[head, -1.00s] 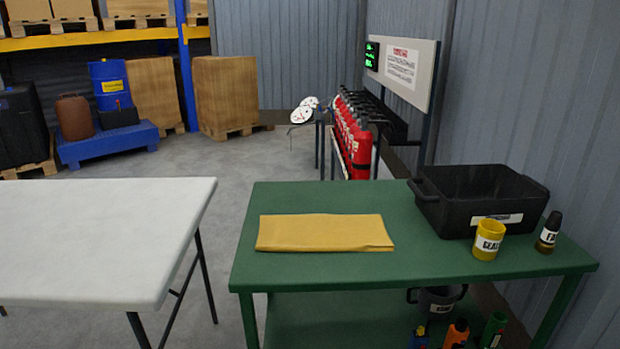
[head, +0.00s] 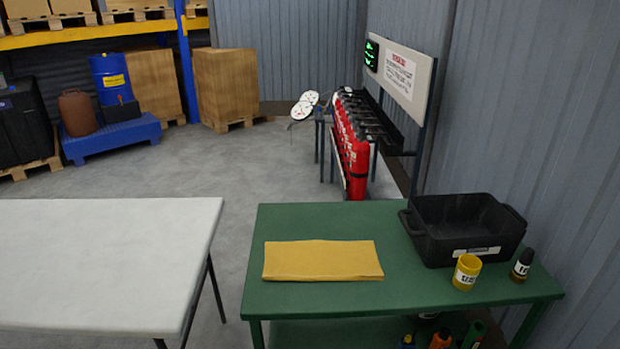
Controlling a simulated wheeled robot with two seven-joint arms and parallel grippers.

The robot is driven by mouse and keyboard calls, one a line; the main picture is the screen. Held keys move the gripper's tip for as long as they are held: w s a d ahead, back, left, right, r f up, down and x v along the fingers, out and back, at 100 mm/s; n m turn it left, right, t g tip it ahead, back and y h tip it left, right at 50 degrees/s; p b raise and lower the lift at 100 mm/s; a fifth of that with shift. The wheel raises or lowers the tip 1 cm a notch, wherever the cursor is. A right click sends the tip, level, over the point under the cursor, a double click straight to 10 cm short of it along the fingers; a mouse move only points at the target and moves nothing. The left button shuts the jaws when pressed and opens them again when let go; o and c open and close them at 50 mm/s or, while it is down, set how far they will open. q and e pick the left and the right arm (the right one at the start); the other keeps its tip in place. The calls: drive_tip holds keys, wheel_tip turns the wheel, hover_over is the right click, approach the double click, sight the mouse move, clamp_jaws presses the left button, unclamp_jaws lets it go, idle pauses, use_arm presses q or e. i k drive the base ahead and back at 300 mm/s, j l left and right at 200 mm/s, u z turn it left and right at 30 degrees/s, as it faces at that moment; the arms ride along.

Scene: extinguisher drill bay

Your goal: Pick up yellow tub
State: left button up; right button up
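The yellow tub (head: 467,272) is a small open cup with a white label. It stands upright on the right part of the green table (head: 300,301), near the front edge. It is just in front of a black bin (head: 432,243) and to the left of a small dark bottle (head: 522,265). Neither of my grippers shows in the head view.
A folded yellow cloth (head: 322,261) lies on the green table's left half. Several bottles stand on its lower shelf, including an orange one (head: 440,339). A bare white table (head: 105,260) is at left, with a floor gap between. Red extinguishers (head: 355,160) stand behind.

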sight(468, 266)
drive_tip(key=i+l, duration=0.1)
drive_tip(key=i, duration=0.15)
drive_tip(key=i+l, duration=0.1)
drive_tip(key=i, duration=0.2)
drive_tip(key=z, duration=2.2)
